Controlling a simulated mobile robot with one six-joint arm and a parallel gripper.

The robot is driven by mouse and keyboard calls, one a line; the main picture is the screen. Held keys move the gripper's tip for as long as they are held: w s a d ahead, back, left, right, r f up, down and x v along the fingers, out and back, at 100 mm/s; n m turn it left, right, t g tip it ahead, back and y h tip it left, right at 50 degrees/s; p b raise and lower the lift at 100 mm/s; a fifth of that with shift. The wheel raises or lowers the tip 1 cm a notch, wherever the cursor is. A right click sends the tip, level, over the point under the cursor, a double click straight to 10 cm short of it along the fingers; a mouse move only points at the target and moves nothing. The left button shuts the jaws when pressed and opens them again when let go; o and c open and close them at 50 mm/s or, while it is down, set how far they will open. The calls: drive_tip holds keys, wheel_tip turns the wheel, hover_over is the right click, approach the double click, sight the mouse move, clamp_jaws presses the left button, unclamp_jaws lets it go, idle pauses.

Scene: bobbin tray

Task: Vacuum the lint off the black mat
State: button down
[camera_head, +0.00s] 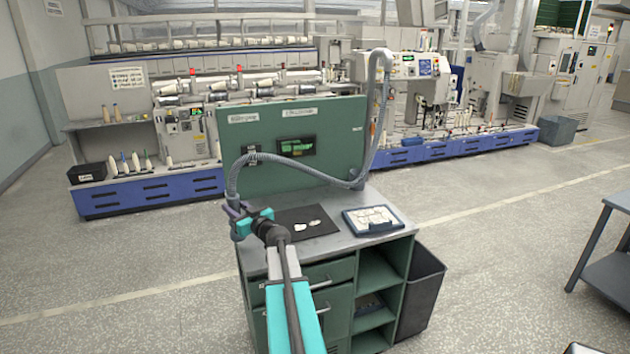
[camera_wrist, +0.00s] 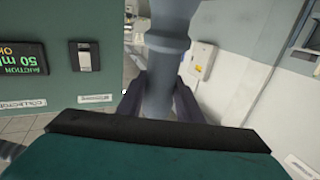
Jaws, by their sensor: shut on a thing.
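My gripper (camera_head: 238,210) is shut on the grey vacuum nozzle (camera_head: 236,232) at the left end of the bench. In the wrist view the two dark fingers of my gripper (camera_wrist: 162,92) stand either side of the grey nozzle (camera_wrist: 168,55). A ribbed grey hose (camera_head: 310,174) runs from the nozzle across the green panel and up to the right. The black mat (camera_head: 320,213) lies on the bench top, right of my gripper.
A blue-rimmed tray (camera_head: 346,220) with white pieces sits right of the mat. A dark bin (camera_head: 424,290) stands right of the cabinet.

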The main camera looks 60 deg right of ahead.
drive_tip(key=s+d+r+m+g+h, duration=0.1)
drive_tip(key=s+d+m+g+h, duration=0.1)
drive_tip(key=s+d, duration=0.3)
drive_tip(key=s+d+r+m+g+h, duration=0.1)
drive_tip(key=s+d+h, duration=0.3)
drive_tip(key=d, duration=0.9)
drive_tip(key=s+d+r+m+g+h, duration=0.1)
drive_tip(key=s+d+m+g+h, duration=0.1)
drive_tip(key=s+d, duration=0.5)
drive_tip(key=shift+d+r+m+g+h, duration=0.35)
drive_tip(key=shift+d+m+h, duration=0.35)
drive_tip(key=shift+d+m, duration=0.25)
drive_tip(key=shift+f, duration=0.15)
wheel_tip(320, 180, down, 4)
drive_tip(key=b, duration=0.5)
drive_tip(key=shift+f+b, duration=0.25)
drive_tip(key=shift+b, duration=0.15)
drive_tip(key=shift+a+f+p, duration=0.1)
drive_tip(key=shift+a+p, duration=0.05)
drive_tip(key=shift+p, duration=0.15)
drive_tip(key=shift+w+a, duration=0.1)
drive_tip(key=shift+a, duration=0.05)
